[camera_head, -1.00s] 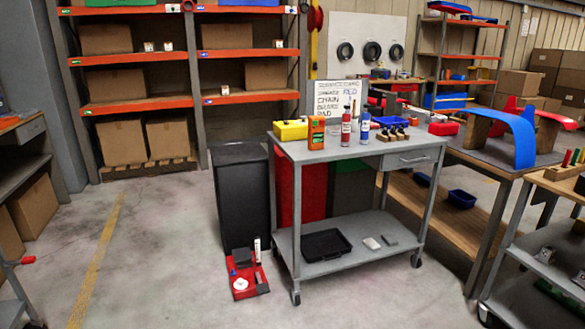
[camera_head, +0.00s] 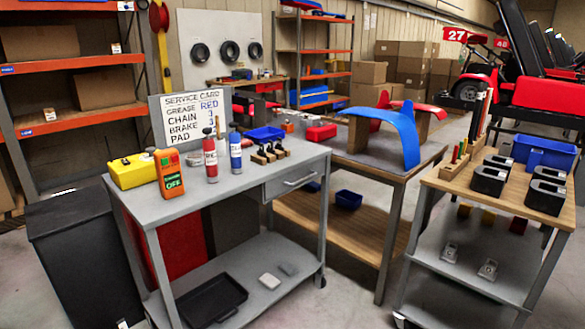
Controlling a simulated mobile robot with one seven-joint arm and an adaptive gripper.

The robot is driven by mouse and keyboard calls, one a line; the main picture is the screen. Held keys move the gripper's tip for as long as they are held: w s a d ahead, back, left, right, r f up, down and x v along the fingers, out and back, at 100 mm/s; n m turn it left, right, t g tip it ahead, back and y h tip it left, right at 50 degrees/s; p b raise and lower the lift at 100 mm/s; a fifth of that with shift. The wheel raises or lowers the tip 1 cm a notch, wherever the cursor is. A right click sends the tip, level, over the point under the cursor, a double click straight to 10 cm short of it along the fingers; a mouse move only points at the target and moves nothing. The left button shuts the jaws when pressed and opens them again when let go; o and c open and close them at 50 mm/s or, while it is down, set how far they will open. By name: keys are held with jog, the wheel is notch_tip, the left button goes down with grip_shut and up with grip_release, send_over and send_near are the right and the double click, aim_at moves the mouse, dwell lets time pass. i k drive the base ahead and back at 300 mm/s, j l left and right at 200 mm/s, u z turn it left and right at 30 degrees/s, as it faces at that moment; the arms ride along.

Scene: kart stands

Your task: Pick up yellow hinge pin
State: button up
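I cannot single out a yellow hinge pin for certain. A small wooden holder (camera_head: 455,164) with upright coloured sticks stands at the left side of the wooden-topped cart (camera_head: 466,197) on the right. The sticks look red, green and yellowish, too small to tell apart surely. My gripper is not in view.
A grey cart (camera_head: 215,197) holds a yellow case (camera_head: 132,171), an orange device (camera_head: 168,173), bottles and a service card (camera_head: 190,112). A workbench (camera_head: 349,160) with a blue curved panel (camera_head: 388,125) stands between the carts. Black holders (camera_head: 489,180) and a blue bin (camera_head: 543,152) are on the right cart.

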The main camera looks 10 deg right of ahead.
aim_at(466, 140)
jog(key=i+l+z, duration=0.15)
jog(key=i+z, duration=0.5)
jog(key=z, duration=0.15)
jog(key=i+z, duration=0.4)
jog(key=i+l+z, duration=0.1)
jog(key=i, duration=0.3)
jog(key=i+l+z, duration=0.1)
jog(key=i, duration=0.3)
jog(key=l, duration=0.1)
